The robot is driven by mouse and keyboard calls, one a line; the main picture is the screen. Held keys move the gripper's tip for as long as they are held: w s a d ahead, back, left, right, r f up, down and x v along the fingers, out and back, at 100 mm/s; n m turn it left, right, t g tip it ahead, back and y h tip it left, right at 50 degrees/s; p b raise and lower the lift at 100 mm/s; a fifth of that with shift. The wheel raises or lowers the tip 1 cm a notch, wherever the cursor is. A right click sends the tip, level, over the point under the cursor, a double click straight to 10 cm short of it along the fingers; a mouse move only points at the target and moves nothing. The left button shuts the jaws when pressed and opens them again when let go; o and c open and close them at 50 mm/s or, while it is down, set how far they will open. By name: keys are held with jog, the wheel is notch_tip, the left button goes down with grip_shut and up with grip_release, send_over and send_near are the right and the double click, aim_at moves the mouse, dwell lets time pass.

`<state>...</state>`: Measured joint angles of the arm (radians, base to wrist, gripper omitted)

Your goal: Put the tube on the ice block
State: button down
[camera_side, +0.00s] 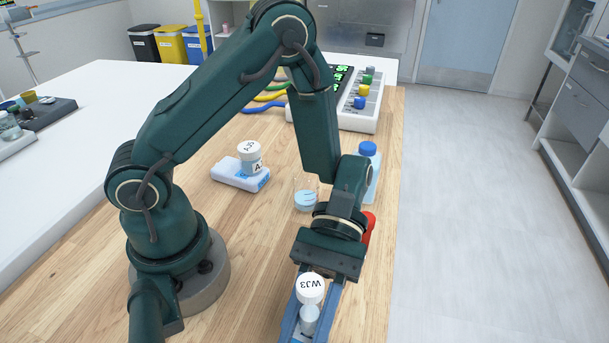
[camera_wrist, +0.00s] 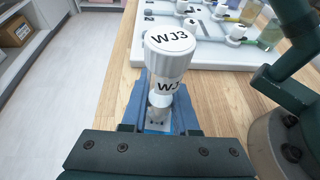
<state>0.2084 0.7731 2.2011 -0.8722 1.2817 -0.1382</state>
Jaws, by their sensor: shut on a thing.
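The tube has a white cap marked WJ3 and a clear lower part; it shows in the side view (camera_side: 310,290) at the bottom and in the wrist view (camera_wrist: 170,45) at the centre. My gripper (camera_side: 312,322) is shut on it, and the blue jaws also show in the wrist view (camera_wrist: 160,108). A white block with a blue end, which looks like the ice block (camera_side: 229,173), lies on the table left of the centre in the side view. A white-capped jar (camera_side: 250,160) stands on it. My gripper is well apart from this block, nearer the camera.
A beaker with blue liquid (camera_side: 306,198), a blue-capped bottle (camera_side: 369,172) and a red object (camera_side: 369,228) stand near my forearm. A device with coloured knobs (camera_side: 368,108) is at the back.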

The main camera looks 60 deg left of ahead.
jog(key=shift+f, duration=0.1)
jog(key=c, duration=0.7)
grip_release()
jog(key=shift+w+a, duration=0.15)
jog(key=shift+w, duration=0.1)
jog(key=v, duration=1)
jog(key=a+r+m+t+y, duration=0.2)
jog(key=a+t+y, duration=0.1)
jog(key=t, duration=0.2)
jog(key=s+a+r+m+t+y, duration=0.1)
jog(key=a+r+m+t+y, duration=0.1)
jog(key=a+m+t+y, duration=0.1)
jog(key=a+r+m+t+y, duration=0.2)
jog(key=a+m+t, duration=0.1)
jog(key=t, duration=0.4)
jog(key=shift+s+a+r+t+y, duration=0.1)
jog(key=shift+s+a+t+y, duration=0.1)
jog(key=shift+a, duration=0.15)
jog(key=shift+s+a+r+t+y, duration=0.1)
jog(key=shift+s+a+t+y, duration=0.1)
jog(key=shift+a, duration=0.2)
